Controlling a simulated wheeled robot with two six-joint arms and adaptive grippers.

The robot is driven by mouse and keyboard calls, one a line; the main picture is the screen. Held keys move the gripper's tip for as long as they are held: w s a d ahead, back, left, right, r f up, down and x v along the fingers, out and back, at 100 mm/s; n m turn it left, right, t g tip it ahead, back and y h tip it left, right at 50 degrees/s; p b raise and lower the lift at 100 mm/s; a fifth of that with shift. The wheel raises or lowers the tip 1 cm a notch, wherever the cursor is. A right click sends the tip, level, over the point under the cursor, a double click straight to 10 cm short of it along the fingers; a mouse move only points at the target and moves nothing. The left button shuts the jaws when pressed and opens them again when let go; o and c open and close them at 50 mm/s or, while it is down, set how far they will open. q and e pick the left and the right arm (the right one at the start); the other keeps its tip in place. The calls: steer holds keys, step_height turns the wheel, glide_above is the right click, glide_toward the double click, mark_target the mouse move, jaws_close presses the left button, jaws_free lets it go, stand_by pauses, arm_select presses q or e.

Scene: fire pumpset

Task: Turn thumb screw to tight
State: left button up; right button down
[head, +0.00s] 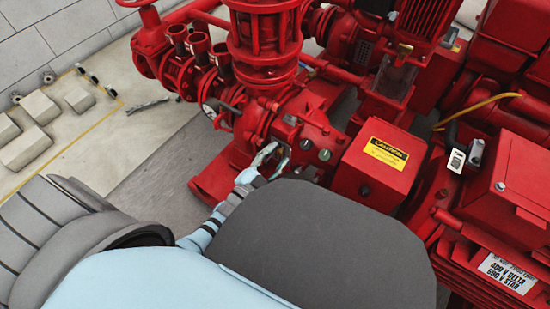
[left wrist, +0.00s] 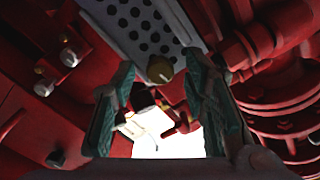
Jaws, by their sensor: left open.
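My left gripper (head: 271,160) is beside the red pump casing (head: 315,135), its fingers pointing at it. In the left wrist view the left gripper (left wrist: 160,108) is open, with its two teal fingers apart and nothing held between them. A round brass-coloured knob (left wrist: 160,69) shows just beyond the gap, at the edge of a grey perforated plate (left wrist: 145,25). A small red T-shaped part (left wrist: 180,125) shows between the fingers, against a bright patch. I cannot tell for certain which of these is the thumb screw. My right gripper is not in view.
A red box with a yellow caution label (head: 386,152) stands right of the left gripper. Red flanged pipes (head: 262,40) rise behind it. In the left wrist view, bolts (left wrist: 68,57) and ribbed red parts (left wrist: 285,105) are close on both sides. Pale blocks (head: 30,147) lie on the floor at left.

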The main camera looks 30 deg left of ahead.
arm_select(q)
jaws_close()
steer(key=shift+m, duration=0.8)
jaws_free()
steer(key=s+a, duration=0.1)
steer(key=s, duration=1.1)
steer(key=shift+a, duration=0.3)
